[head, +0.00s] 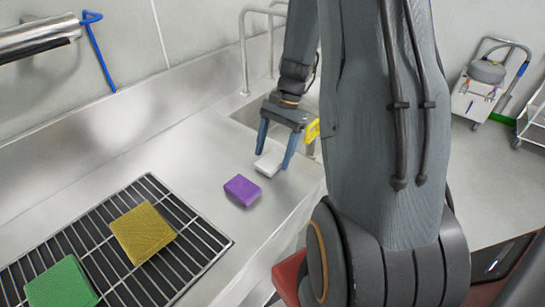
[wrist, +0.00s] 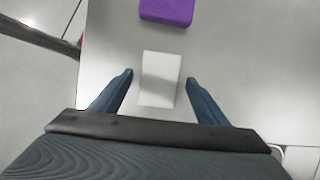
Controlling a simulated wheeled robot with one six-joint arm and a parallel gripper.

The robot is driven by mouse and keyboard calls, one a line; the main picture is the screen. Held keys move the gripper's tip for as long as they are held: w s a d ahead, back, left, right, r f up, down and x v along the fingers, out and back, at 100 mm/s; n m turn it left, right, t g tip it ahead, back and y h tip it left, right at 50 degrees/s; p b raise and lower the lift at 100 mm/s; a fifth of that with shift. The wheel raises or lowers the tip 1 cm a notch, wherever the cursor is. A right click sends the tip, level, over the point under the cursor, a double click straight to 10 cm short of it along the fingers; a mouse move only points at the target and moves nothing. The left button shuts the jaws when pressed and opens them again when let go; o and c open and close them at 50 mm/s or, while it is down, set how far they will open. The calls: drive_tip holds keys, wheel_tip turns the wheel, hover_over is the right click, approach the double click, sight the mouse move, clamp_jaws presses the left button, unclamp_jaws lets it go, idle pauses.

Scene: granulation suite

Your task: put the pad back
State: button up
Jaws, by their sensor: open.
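My gripper (head: 273,160) is open over the steel counter, its two blue fingers pointing down. A small white pad (head: 268,164) lies on the counter below and between the fingers. In the wrist view the white pad (wrist: 160,85) shows between the open fingertips (wrist: 160,77), with a gap on each side. I cannot tell how high the fingertips are above it. A purple pad (head: 242,190) lies just beside it on the counter, and shows at the top of the wrist view (wrist: 167,10). A yellow pad (head: 142,232) and a green pad (head: 61,285) lie on the wire rack (head: 190,262).
The steel counter (head: 175,150) is bare between the rack and the wall. A sink basin (head: 247,112) with bent metal tubing (head: 243,55) lies behind my gripper. A blue hook (head: 98,50) hangs at upper left. A trolley (head: 480,92) stands far right on the floor.

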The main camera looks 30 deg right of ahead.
drive_tip(key=b+v, duration=0.3)
drive_tip(key=v, duration=0.6)
drive_tip(key=s+a+f+n+t+h, duration=0.1)
drive_tip(key=s+a+n, duration=0.2)
drive_tip(key=a+n, duration=0.1)
drive_tip(key=s+a+n+t+h, duration=0.1)
drive_tip(key=s+a+n+h, duration=0.1)
drive_tip(key=a+n, duration=0.3)
drive_tip(key=s+a+f+n+h, duration=0.1)
drive_tip(key=s+a+n, duration=0.3)
drive_tip(key=a, duration=0.4)
drive_tip(key=shift+a+f+n+t, duration=0.1)
drive_tip(key=shift+f+n+t, duration=0.3)
drive_tip(key=shift+n, duration=0.1)
